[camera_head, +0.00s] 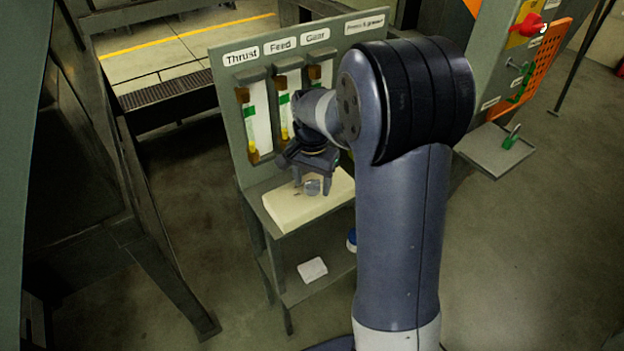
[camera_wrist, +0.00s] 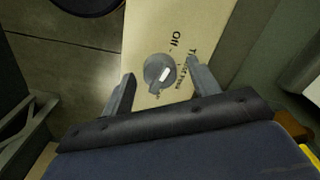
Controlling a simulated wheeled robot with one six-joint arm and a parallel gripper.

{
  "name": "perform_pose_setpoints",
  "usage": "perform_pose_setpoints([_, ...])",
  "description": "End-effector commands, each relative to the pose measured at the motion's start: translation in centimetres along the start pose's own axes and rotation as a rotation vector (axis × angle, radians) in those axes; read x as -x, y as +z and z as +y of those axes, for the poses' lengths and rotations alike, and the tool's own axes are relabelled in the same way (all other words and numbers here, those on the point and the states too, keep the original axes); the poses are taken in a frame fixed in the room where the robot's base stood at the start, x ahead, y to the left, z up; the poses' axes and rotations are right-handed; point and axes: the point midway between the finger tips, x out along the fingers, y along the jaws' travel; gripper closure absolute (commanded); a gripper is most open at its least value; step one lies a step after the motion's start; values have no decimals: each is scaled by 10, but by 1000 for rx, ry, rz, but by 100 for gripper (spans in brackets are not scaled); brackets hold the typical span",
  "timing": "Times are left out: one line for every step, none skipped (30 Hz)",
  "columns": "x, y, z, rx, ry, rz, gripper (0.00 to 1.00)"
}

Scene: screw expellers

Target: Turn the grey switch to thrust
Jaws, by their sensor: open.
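The grey switch (camera_head: 312,186) is a round knob on the cream box (camera_head: 285,212). Another word starting with "T" is partly hidden by the right finger, and small print near the knob is hard to read. My gripper (camera_wrist: 161,70) is open, pointing down, with one finger on each side of the knob. Gaps show between the fingers and the knob, and the knob is not gripped.
Behind the box stands a green panel (camera_head: 233,137) labelled Thrust, Feed and Gear, with tubes (camera_head: 247,125) mounted on it. A lower shelf (camera_head: 297,289) holds a white block (camera_head: 312,270). A panel with a red switch (camera_head: 531,25) and a small tray (camera_head: 490,152) are on the right.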

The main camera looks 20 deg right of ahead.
Motion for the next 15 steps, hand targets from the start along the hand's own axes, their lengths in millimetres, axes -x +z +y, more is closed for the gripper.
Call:
perform_pose_setpoints([0,0,0,0,0,0,43])
perform_pose_setpoints([0,0,0,0,0,0,43])
perform_pose_setpoints([0,0,0,0,0,0,43])
perform_pose_setpoints([0,0,0,0,0,0,43])
perform_pose_setpoints([0,0,0,0,0,0,43])
perform_pose_setpoints([0,0,0,0,0,0,45])
perform_pose_setpoints([0,0,0,0,0,0,47])
perform_pose_setpoints([0,0,0,0,0,0,50])
perform_pose_setpoints([0,0,0,0,0,0,53])
perform_pose_setpoints([0,0,0,0,0,0,56])
perform_pose_setpoints([0,0,0,0,0,0,58])
perform_pose_setpoints([0,0,0,0,0,0,61])
perform_pose_setpoints([0,0,0,0,0,0,64])
perform_pose_setpoints([0,0,0,0,0,0,66])
perform_pose_setpoints([0,0,0,0,0,0,70])
